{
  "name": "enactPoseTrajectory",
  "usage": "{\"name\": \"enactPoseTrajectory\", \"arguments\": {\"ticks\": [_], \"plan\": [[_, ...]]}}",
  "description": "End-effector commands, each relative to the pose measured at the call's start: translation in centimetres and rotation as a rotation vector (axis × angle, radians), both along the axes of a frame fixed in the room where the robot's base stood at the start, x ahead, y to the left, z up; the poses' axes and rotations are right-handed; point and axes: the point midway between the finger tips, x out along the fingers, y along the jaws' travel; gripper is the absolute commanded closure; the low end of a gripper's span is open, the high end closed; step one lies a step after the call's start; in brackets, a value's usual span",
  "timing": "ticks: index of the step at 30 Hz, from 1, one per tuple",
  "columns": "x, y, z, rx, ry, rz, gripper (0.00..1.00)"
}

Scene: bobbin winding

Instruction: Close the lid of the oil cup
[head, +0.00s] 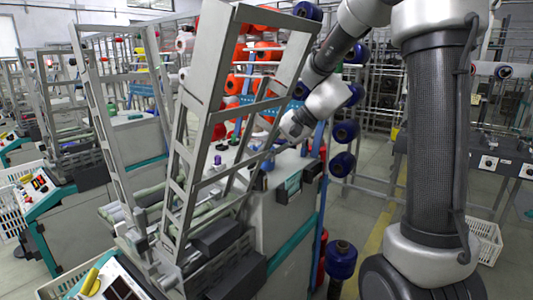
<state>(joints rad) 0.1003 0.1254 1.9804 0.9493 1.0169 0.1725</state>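My arm reaches down from the upper right toward the grey top of the winding machine (290,200). My gripper (262,160) is low over that top, behind the slanted grey frame. The frame's bars partly cover it, and its fingers are too small and dark to read. Small fittings stand on the machine top left of my gripper, among them a purple piece (217,160). I cannot tell which fitting is the oil cup. Its lid, and whether my gripper touches it, cannot be made out.
The tall slanted frame (205,75) stands close in front of my gripper. Red spools (235,84) and blue spools (342,164) hang on racks behind and to the right. A control panel (115,285) is at the front left. Floor shows at the right.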

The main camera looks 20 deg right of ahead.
Motion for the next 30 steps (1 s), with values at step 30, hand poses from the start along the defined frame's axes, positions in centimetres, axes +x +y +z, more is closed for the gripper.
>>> {"name": "enactPoseTrajectory", "arguments": {"ticks": [30], "plan": [[-2.2,-1.7,-3.9,0.314,-0.426,-0.005,1.00]]}}
